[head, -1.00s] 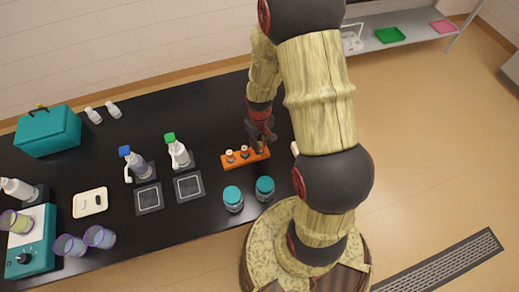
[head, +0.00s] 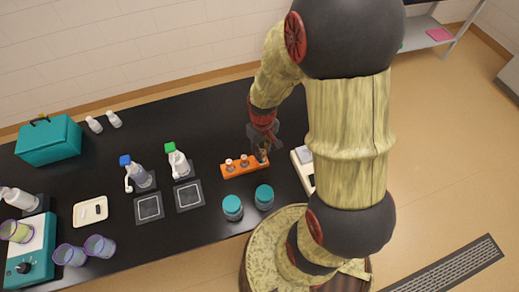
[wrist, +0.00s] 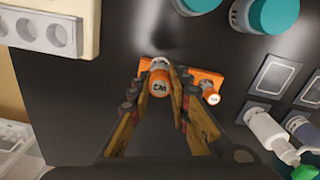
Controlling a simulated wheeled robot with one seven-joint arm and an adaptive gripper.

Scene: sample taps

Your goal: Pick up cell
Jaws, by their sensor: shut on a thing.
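My gripper (head: 263,150) is at the rack's right end. Another cell (wrist: 211,96) stands to the right of the fingers. The held cell's lower part is hidden, so I cannot tell whether it is clear of the rack.
Two teal-lidded jars (head: 232,207) stand in front of the rack. A white device (head: 303,168) is close on the right, partly behind my arm. Spray bottles (head: 178,162) and dark square pads (head: 189,195) are to the left. The bench behind the rack is clear.

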